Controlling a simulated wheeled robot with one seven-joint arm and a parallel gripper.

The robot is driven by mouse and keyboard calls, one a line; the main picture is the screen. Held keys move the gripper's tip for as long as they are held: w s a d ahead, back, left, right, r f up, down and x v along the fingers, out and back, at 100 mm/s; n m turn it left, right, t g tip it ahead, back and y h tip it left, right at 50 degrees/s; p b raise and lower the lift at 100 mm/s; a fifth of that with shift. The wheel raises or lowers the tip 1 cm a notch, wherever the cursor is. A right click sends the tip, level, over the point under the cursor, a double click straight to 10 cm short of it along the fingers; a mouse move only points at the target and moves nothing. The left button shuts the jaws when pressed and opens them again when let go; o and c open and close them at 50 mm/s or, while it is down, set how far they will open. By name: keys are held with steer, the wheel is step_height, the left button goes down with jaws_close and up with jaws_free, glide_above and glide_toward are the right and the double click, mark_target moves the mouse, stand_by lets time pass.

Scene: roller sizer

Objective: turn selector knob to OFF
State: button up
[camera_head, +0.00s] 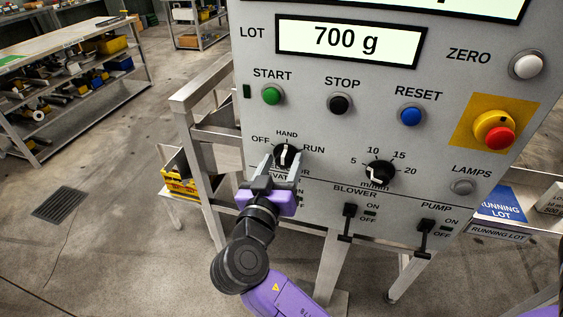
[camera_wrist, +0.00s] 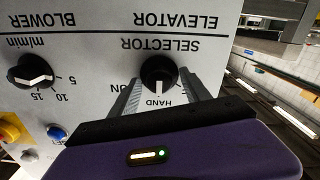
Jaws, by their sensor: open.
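The selector knob (camera_head: 287,155) is a round black knob on the grey control panel. Its white pointer line points up at HAND, between OFF on the left and RUN on the right. My gripper (camera_head: 281,163) is open, with one finger on each side of the knob, just in front of the panel. The wrist view is upside down and shows the knob (camera_wrist: 159,71) between the two fingertips (camera_wrist: 161,84), with a gap visible beside it. Whether either finger touches the knob is hard to tell. My gripper hides part of the elevator switch area below the knob.
The speed dial (camera_head: 380,172) is to the right of the knob. The green START button (camera_head: 271,95) and black STOP button (camera_head: 340,103) are above. The blower switch (camera_head: 349,221) and pump switch (camera_head: 424,239) are lower right. A red emergency button (camera_head: 499,138) sits far right.

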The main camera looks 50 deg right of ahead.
jaws_close()
steer(key=shift+n, duration=0.3)
steer(key=n+p, duration=0.2)
steer(key=shift+r+n, duration=0.1)
steer(key=shift+n, duration=0.3)
steer(key=n+p, duration=0.2)
steer(key=n, duration=0.1)
steer(key=shift+n, duration=0.3)
steer(key=n+p, duration=0.4)
steer(key=shift+n, duration=0.4)
steer(key=shift+f, duration=0.2)
